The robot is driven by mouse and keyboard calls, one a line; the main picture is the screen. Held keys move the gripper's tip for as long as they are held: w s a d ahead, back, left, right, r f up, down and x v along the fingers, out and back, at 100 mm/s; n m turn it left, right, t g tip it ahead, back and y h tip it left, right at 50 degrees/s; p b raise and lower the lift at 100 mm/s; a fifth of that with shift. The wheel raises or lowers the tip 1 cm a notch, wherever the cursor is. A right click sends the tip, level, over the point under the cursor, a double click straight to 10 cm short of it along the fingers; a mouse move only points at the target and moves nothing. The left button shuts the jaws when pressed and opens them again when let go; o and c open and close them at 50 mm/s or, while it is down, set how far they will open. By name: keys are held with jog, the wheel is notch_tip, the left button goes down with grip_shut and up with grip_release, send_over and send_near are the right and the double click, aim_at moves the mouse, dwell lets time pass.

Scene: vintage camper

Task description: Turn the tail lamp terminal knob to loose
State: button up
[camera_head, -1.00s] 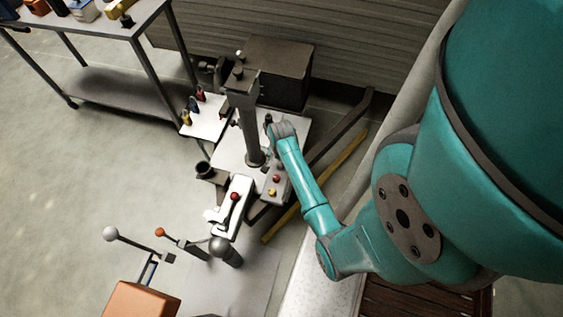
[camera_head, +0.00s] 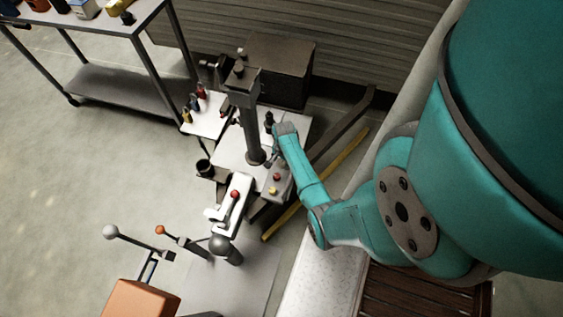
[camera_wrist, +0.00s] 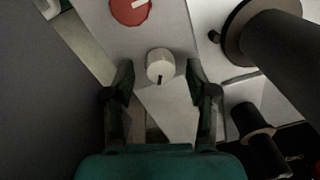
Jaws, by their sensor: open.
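In the wrist view a small pale round knob (camera_wrist: 160,64) with a dark pointer mark stands on a light grey panel (camera_wrist: 168,30). My gripper (camera_wrist: 160,80) is open, with one finger on each side of this knob and gaps between. A larger red knob (camera_wrist: 130,10) with a white pointer is on the same panel, cut by the top edge. I see no label, so I cannot tell which knob is the tail lamp terminal one. In the head view my gripper (camera_head: 268,160) is small beside the panel's red knob (camera_head: 277,177).
A thick dark post (camera_head: 252,130) rises close to my gripper and shows at the right of the wrist view (camera_wrist: 290,50). A white lever block (camera_head: 232,205) stands in front. A yellow bar (camera_head: 320,180) lies on the right. Open floor is at the left.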

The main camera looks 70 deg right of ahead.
jog(key=shift+f, duration=0.5)
grip_shut()
jog(key=shift+n, duration=0.3)
jog(key=n, duration=0.3)
jog(key=shift+n, duration=2.6)
